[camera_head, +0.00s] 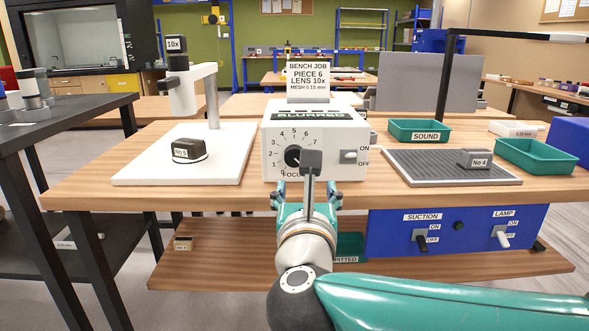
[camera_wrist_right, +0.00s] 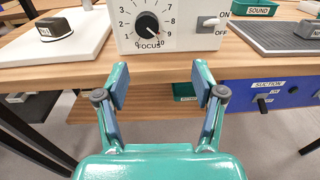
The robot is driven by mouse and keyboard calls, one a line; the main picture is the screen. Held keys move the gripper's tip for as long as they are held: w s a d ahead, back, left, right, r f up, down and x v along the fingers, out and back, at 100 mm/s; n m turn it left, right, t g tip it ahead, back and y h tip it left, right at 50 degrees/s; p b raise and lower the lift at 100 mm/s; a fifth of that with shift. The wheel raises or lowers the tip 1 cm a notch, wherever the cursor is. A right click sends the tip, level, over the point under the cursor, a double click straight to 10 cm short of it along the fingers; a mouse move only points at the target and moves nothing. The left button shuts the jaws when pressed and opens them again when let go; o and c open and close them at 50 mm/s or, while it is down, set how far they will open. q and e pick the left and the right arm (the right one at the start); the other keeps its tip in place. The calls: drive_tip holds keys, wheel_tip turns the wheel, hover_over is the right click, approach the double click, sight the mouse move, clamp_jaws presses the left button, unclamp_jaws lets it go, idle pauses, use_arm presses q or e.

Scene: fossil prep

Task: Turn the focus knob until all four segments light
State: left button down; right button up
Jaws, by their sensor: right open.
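The white focus box (camera_head: 340,150) stands on the wooden bench with a dark panel on its top reading BLURRED. I cannot make out lit segments there. The round black focus knob (camera_head: 292,157) sits on its front inside a numbered dial, partly beside my gripper. My right gripper (camera_head: 308,192) is open and empty in front of the box, below the knob. In the wrist view its fingers (camera_wrist_right: 163,88) stand apart, short of the knob and not touching it. My left gripper is out of view.
An ON/OFF switch (camera_head: 349,157) is right of the dial. A scope stand with a white base (camera_head: 135,168) holds a dark piece (camera_head: 188,150) at left. A grey mat (camera_head: 420,169) and green trays (camera_head: 418,131) lie at right. Suction and lamp switches are below.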

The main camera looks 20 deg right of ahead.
sight(295, 159)
drive_tip(key=shift+m+t+y, duration=0.3)
drive_tip(key=shift+t+y, duration=0.1)
drive_tip(key=x, duration=0.4)
drive_tip(key=a+b+x, duration=0.1)
drive_tip(key=x, duration=0.9)
drive_tip(key=shift+w+a+f, duration=0.1)
drive_tip(key=shift+w, duration=0.3)
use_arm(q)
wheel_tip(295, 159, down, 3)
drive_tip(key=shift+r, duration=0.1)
use_arm(e)
drive_tip(key=c, duration=1.2)
drive_tip(key=shift+o, duration=0.3)
